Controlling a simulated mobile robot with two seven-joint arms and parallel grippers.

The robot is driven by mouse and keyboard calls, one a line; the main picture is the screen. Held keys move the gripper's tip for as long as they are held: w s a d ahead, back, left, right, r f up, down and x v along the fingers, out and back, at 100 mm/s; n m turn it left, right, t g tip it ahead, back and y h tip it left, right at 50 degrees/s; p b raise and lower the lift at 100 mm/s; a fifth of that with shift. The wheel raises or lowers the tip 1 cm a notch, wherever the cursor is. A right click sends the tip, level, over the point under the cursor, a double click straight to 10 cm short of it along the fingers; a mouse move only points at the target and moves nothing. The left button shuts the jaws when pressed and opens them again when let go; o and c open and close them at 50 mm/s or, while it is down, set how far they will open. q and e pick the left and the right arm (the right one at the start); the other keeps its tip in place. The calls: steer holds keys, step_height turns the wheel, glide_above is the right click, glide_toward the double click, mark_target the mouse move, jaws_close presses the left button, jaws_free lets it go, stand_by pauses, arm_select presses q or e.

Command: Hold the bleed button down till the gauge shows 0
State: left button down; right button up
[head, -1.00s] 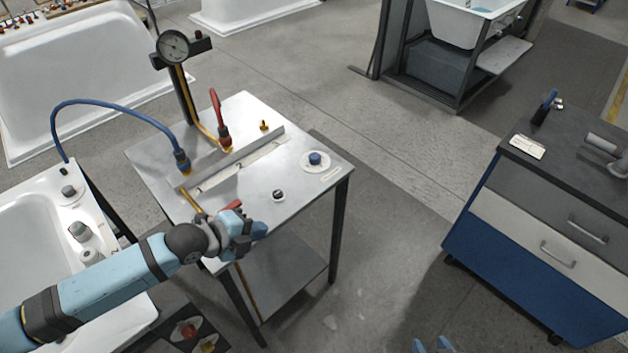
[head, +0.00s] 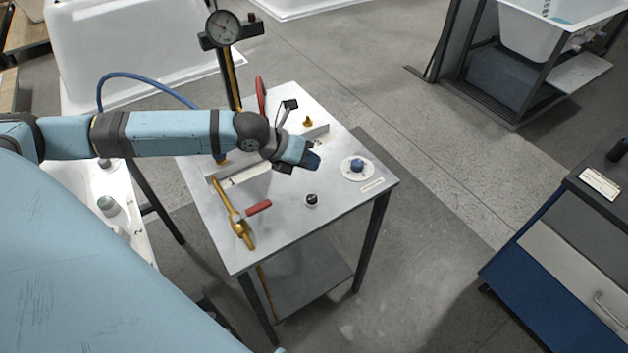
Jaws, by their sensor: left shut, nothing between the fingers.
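A blue button (head: 357,163) sits on a white round plate on the right part of the steel table (head: 335,225), with a small label plate beside it. A small black-topped knob (head: 312,200) stands nearer the front; I cannot read which one is marked bleed. The round gauge (head: 223,27) is on a post at the table's back; its reading is too small to tell. My left gripper (head: 313,161) is shut and empty, above the table just left of the blue button, apart from it. My right gripper is not in view.
A brass valve (head: 236,219) with a red handle (head: 259,208) lies along the table's left front. A blue hose (head: 146,76) arches behind my left arm, which hides part of the fittings rail. A blue drawer cabinet (head: 545,275) stands at right; floor between is clear.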

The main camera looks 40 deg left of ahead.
arm_select(q)
steer(key=shift+f, duration=0.15)
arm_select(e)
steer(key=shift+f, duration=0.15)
arm_select(q)
steer(key=b, duration=0.7)
glide_above(310, 196)
step_height(310, 196, down, 7)
steer(key=shift+d+r, duration=0.1)
steer(key=shift+f, duration=0.85)
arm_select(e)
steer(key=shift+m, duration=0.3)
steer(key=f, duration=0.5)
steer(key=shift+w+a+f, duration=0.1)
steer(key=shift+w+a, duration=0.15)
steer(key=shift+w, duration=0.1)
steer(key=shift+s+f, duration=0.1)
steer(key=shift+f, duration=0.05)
arm_select(q)
steer(key=shift+f, duration=0.15)
steer(key=shift+f, duration=0.3)
